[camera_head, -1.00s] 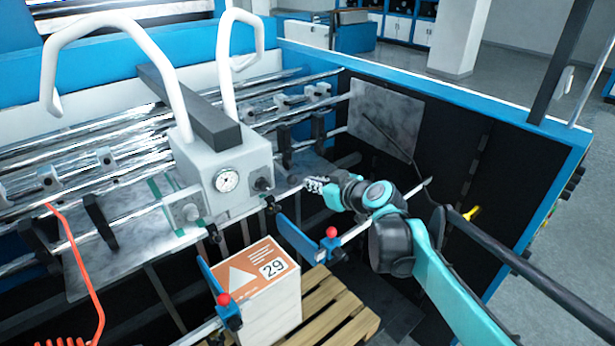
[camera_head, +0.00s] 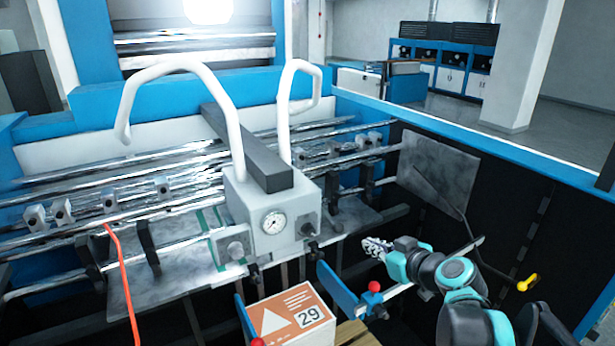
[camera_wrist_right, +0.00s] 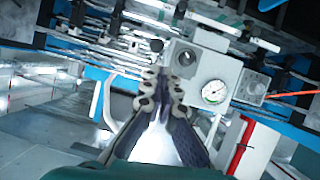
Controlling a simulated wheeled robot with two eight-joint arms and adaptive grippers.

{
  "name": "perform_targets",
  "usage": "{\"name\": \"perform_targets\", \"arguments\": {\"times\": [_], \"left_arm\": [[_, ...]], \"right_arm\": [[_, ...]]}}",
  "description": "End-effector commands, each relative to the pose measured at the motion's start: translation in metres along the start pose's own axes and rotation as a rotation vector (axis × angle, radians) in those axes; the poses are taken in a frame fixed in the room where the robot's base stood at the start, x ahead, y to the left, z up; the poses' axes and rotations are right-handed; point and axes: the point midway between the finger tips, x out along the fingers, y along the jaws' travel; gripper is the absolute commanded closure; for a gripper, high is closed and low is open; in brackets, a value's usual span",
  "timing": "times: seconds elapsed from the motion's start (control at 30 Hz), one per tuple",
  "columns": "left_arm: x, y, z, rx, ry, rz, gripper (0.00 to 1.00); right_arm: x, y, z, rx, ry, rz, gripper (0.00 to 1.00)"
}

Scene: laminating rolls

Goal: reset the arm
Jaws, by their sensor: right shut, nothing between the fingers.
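My right gripper (camera_head: 376,247) is in the lower right of the head view, at the end of my teal and black arm. Its fingers point left toward the machine's grey box with a gauge (camera_head: 272,218), apart from it. In the right wrist view, the two fingers (camera_wrist_right: 160,85) are together and empty, with the gauge box (camera_wrist_right: 212,88) beyond them. My left gripper is not in view.
A box marked 29 (camera_head: 290,318) sits below, on a wooden pallet (camera_head: 350,332). A blue guide with a red knob (camera_head: 374,286) is just below the right gripper. White curved handles (camera_head: 190,68) rise above the gauge box. A blue-rimmed wall (camera_head: 500,150) stands at right.

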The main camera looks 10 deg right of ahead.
Motion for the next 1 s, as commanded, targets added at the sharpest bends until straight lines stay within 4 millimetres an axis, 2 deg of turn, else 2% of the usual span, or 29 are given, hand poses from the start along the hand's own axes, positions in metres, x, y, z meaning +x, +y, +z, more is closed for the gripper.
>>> {"name": "perform_targets", "arguments": {"times": [0.07, 0.17, 0.27, 0.3, 0.37, 0.4, 0.5, 0.6, 0.7, 0.77, 1.0], "left_arm": [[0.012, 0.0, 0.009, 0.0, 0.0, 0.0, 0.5], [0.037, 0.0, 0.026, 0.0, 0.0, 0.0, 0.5], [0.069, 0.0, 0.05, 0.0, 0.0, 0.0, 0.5], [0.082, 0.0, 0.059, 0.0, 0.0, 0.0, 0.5], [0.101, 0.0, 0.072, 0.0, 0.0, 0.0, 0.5], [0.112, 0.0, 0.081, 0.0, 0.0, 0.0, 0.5], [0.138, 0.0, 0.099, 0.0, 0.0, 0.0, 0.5], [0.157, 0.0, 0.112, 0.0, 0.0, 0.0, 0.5], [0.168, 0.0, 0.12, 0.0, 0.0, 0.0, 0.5], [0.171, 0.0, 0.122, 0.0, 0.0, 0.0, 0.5], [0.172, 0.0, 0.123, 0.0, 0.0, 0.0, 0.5]], "right_arm": [[0.004, -0.015, 0.021, 0.01, -0.026, -0.015, 1.0], [0.01, -0.048, 0.068, 0.046, -0.099, -0.041, 1.0], [0.014, -0.089, 0.138, 0.095, -0.208, -0.054, 1.0], [0.014, -0.103, 0.167, 0.115, -0.254, -0.051, 1.0], [0.013, -0.122, 0.21, 0.146, -0.321, -0.037, 1.0], [0.011, -0.133, 0.237, 0.164, -0.361, -0.021, 1.0], [0.006, -0.151, 0.299, 0.205, -0.447, 0.032, 1.0], [0.001, -0.159, 0.346, 0.235, -0.502, 0.093, 1.0], [-0.003, -0.162, 0.374, 0.255, -0.531, 0.142, 1.0], [-0.005, -0.162, 0.383, 0.262, -0.54, 0.163, 1.0], [-0.007, -0.162, 0.389, 0.269, -0.547, 0.18, 1.0]]}}
